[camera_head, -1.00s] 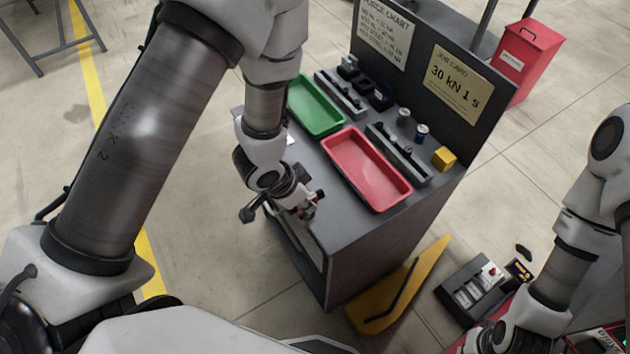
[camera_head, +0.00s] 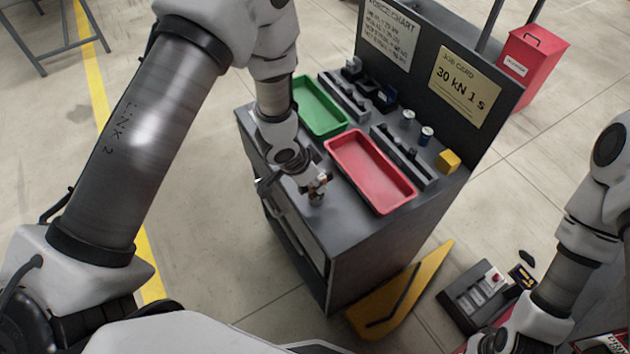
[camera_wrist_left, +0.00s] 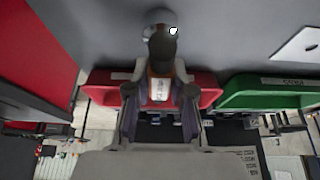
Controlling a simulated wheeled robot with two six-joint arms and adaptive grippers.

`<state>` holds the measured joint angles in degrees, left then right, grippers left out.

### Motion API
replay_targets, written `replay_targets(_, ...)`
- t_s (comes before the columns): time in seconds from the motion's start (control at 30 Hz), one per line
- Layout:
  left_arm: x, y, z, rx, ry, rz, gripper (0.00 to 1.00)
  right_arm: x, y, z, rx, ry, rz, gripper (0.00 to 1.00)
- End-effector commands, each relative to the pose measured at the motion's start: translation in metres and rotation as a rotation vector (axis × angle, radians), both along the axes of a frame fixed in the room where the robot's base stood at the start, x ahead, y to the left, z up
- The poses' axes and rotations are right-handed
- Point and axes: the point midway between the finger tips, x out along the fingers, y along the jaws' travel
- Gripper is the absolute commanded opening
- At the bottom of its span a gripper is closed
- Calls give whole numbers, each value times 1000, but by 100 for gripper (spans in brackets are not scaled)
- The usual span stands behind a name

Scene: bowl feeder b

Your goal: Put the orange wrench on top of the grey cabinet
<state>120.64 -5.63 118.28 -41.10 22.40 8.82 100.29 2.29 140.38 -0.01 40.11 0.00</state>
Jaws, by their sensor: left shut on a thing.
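My left gripper (camera_head: 319,184) is over the near part of the grey cabinet (camera_head: 350,225), left of the red tray. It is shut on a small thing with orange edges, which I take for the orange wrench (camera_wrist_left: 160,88). In the left wrist view it has a white label, a dark neck and a round grey end pointing away from the gripper (camera_wrist_left: 158,105). Its full shape is hidden by the fingers. I cannot tell whether its end touches the cabinet top. My right gripper is out of view; only its arm shows at the right.
A red tray (camera_head: 403,200) and a green tray (camera_head: 335,129) lie on the cabinet top. Behind are grey racks, small cans (camera_head: 426,136), a yellow block (camera_head: 448,161) and an upright panel (camera_head: 425,35) with cards. Some bare top shows near the front corner.

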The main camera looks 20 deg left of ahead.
Motion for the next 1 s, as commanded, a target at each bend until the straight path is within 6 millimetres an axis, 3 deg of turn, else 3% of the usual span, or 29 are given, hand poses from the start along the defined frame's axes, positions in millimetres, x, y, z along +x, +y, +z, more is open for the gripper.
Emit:
replay_targets(0.03, 0, 0, -3, 0, 0, 0, 0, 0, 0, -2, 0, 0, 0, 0)
replay_targets(0.07, 0, 0, -2, 0, 0, 0, 29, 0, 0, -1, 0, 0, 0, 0)
replay_targets(0.1, 0, 0, -2, 0, 0, 0, 44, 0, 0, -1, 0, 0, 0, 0)
replay_targets(0.13, 0, 0, -2, 0, 0, 0, 47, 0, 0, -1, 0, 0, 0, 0)
replay_targets(0.4, 0, 0, -1, 0, 0, 0, 47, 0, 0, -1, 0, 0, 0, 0)
replay_targets(0.53, -1, 2, 9, -1, -2, 1, 47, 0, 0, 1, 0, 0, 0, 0)
replay_targets(0.9, -29, 22, 92, -2, -3, 2, 47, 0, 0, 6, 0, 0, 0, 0)
replay_targets(1.0, -33, 26, 107, -1, -3, 1, 47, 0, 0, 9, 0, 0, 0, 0)
